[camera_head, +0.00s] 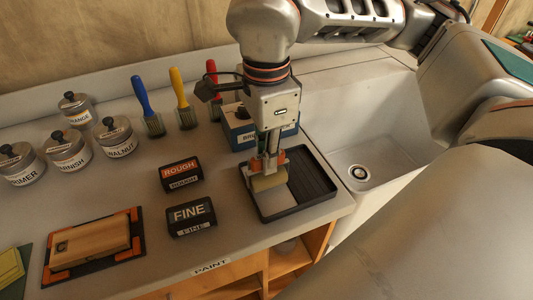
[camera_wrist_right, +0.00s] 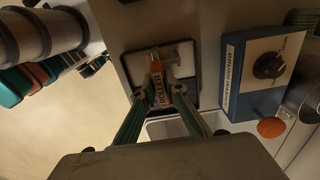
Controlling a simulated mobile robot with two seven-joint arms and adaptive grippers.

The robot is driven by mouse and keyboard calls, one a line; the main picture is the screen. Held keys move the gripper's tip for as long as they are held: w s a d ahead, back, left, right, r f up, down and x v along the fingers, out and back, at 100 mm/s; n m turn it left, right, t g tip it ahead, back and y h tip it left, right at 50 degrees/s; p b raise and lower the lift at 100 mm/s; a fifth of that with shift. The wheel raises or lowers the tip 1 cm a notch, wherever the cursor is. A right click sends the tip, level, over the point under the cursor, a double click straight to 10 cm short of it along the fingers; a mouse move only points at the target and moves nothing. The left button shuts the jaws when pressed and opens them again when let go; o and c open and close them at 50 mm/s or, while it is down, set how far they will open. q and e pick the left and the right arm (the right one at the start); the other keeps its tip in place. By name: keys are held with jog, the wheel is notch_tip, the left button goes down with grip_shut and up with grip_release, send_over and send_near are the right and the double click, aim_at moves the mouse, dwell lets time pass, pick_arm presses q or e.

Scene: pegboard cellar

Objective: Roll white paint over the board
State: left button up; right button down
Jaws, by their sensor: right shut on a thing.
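My right gripper (camera_head: 267,158) points down over the black paint tray (camera_head: 318,206) and is shut on the orange handle of the roller (camera_head: 268,182). The roller's pale yellow sleeve is low over the tray's left part, where white paint (camera_head: 273,203) shows; I cannot tell whether it touches the paint. In the right wrist view the gripper (camera_wrist_right: 162,94) holds the handle, labelled ROLLER (camera_wrist_right: 160,84), between both fingers. The light wooden board (camera_head: 92,247) lies flat on an orange-edged dark mat (camera_head: 135,257) at the front left. My left gripper is not in view.
A FINE block (camera_head: 190,215) and a ROUGH block (camera_head: 181,174) stand between board and tray. A blue box (camera_head: 238,134) stands behind the tray, a sink (camera_head: 360,130) to its right. Brushes (camera_head: 149,108) and labelled tins (camera_head: 117,137) stand at the back left.

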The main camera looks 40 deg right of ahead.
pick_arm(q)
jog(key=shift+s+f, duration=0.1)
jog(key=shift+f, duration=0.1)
pick_arm(e)
jog(key=shift+f, duration=0.2)
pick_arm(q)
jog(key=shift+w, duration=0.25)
pick_arm(e)
jog(key=shift+f, duration=0.15)
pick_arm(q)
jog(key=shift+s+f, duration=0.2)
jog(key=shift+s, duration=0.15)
pick_arm(e)
jog(key=shift+f, duration=0.1)
dwell(0.4)
jog(key=shift+r+p, duration=1.4)
jog(key=shift+r, duration=1.3)
jog(key=shift+r+p, duration=0.6)
jog(key=shift+r, duration=0.3)
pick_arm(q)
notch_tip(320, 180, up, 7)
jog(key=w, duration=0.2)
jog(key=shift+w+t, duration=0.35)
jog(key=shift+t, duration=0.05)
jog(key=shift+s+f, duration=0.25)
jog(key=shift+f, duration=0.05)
